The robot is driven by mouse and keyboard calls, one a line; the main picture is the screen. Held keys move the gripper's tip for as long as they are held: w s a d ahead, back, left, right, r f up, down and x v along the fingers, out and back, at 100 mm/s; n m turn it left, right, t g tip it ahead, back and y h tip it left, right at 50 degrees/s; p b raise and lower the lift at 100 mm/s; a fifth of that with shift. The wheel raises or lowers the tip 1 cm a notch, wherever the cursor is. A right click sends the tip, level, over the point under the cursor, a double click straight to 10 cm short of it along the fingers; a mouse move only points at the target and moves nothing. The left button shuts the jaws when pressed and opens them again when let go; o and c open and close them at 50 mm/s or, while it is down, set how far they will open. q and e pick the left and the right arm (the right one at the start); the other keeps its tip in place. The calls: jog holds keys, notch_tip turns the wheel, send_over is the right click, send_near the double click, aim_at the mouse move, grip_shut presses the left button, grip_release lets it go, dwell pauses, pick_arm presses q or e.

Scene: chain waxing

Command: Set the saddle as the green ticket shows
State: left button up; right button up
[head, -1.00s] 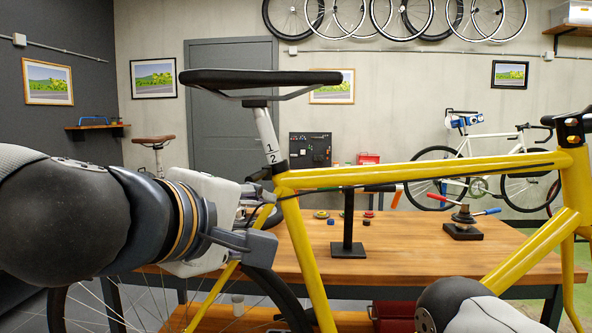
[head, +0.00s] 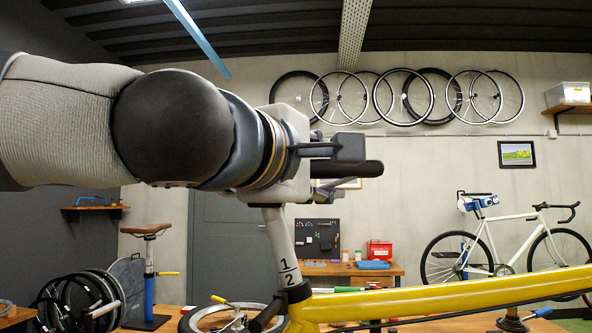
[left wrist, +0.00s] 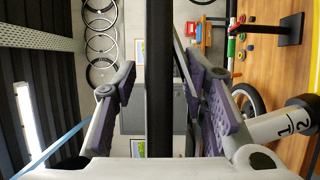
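My left gripper (head: 350,166) is up at the saddle's height, its fingers above and below the black saddle (head: 362,169). Most of the saddle is hidden behind my gripper in the head view. In the left wrist view the saddle (left wrist: 159,80) runs as a dark bar between the finger pads, with gaps on both sides, so the gripper looks open around it. The silver seatpost (head: 279,235), marked 1 and 2, rises from the yellow frame (head: 440,299). Both marks show above the dark collar (head: 297,292). No green ticket can be made out. My right gripper is out of view.
A wooden workbench (head: 450,325) lies behind the frame. A bike seat on a blue-post stand (head: 148,275) and several wheels (head: 75,300) are at left. A white bike (head: 500,245) stands at the back right. The air above the saddle is free.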

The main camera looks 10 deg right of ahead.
pick_arm(q)
jog(key=shift+w+d+r, duration=0.1)
jog(key=shift+w+d, duration=0.25)
jog(key=shift+w, duration=0.1)
grip_shut()
jog(key=shift+w+a+r, duration=0.1)
jog(key=shift+a+r, duration=0.1)
jog(key=shift+r, duration=0.5)
jog(key=shift+s+a+r, duration=0.1)
jog(key=shift+a+r, duration=0.1)
jog(key=shift+r, duration=0.5)
jog(key=shift+w+a+r, duration=0.1)
jog(key=shift+a+r, duration=0.1)
jog(key=shift+r, duration=0.5)
jog(key=shift+c, duration=0.5)
grip_release()
jog(key=shift+o, duration=0.5)
jog(key=shift+f, duration=0.1)
jog(key=v, duration=1.2)
